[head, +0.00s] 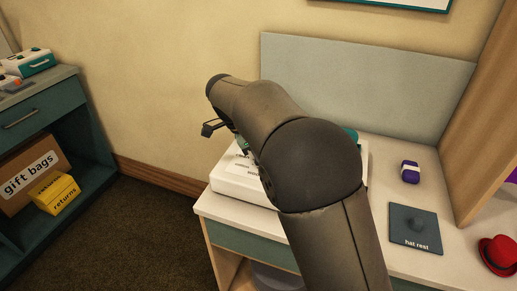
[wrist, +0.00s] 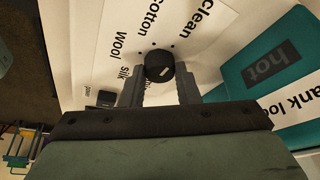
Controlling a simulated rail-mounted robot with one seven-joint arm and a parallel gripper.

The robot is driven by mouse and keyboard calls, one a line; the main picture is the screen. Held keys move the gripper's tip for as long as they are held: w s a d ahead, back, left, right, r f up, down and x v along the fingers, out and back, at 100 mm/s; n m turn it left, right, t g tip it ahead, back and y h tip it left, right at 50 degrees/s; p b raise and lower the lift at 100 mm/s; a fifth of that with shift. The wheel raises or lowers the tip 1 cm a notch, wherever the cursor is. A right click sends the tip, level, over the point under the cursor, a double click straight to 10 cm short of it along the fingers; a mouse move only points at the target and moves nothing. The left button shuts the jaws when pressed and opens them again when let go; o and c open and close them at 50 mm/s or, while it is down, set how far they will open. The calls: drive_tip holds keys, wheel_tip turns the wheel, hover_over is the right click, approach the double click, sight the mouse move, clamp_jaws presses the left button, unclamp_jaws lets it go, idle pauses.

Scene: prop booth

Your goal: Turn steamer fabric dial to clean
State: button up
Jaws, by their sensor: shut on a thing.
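The white steamer (head: 229,181) stands on the counter in the head view, largely hidden behind my arm. Its fabric dial (wrist: 159,66) is a round black knob in the wrist view, with a small white mark on its face. Labels reading wool, silk, cotton and clean fan around it, with small dots near the knob. Clean (wrist: 194,22) is to the upper right. I cannot tell for certain which label the mark points to. My gripper (wrist: 160,70) is shut on the dial, one finger on each side. My arm hides the dial in the head view.
In the wrist view, a teal panel marked hot (wrist: 272,62) and a partly cut-off lock label (wrist: 299,102) lie right of the dial; a small black power switch (wrist: 106,98) lies left. On the counter are a purple block (head: 410,172), a hat rest pad (head: 414,229) and a red hat (head: 498,254).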

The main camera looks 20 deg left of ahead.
drive_tip(key=shift+m, duration=0.6)
drive_tip(key=shift+f+g+p, duration=0.1)
drive_tip(key=shift+g+p, duration=0.2)
drive_tip(key=o, duration=1)
drive_tip(key=p+v, duration=0.3)
drive_tip(key=v, duration=1.4)
drive_tip(key=shift+s+a, duration=0.15)
drive_tip(key=shift+a, duration=0.15)
